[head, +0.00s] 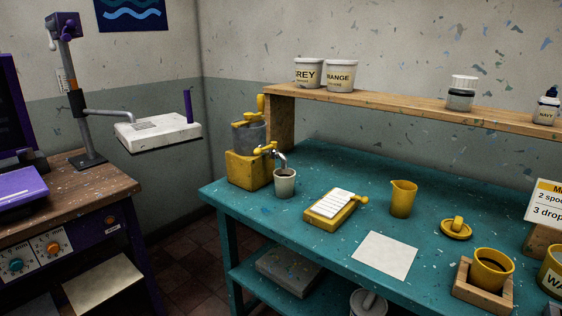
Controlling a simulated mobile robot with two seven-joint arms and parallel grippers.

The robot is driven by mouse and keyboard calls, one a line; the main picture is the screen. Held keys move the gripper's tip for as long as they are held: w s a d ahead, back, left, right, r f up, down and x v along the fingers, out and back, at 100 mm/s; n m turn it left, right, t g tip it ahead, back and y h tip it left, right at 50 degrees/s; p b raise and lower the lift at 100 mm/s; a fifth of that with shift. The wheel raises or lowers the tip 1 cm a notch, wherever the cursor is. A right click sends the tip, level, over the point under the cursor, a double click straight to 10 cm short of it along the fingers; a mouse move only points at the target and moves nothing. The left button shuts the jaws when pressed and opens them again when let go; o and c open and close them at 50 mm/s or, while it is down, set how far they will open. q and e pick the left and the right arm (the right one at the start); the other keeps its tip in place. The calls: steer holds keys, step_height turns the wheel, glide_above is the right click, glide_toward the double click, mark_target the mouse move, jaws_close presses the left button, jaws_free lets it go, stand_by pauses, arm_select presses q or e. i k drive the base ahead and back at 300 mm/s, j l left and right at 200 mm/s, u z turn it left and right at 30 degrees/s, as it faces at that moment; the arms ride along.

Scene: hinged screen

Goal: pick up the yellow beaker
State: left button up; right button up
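The yellow beaker (403,199) stands upright on the teal table (330,166), right of centre in the head view. It has a pouring lip at its upper left, and its inside is mostly hidden. Nothing touches it. Neither of my grippers shows in this view.
Left of the beaker lies a yellow-and-white ribbed block (331,208); right of it is a yellow lid (456,229). A white sheet (385,256) lies in front. A cup (285,183) stands under a tap. A wooden shelf (400,103) runs above the table's back.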

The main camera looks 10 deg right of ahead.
mark_target(404, 192)
steer(key=i+l, duration=0.1)
steer(key=i, duration=0.75)
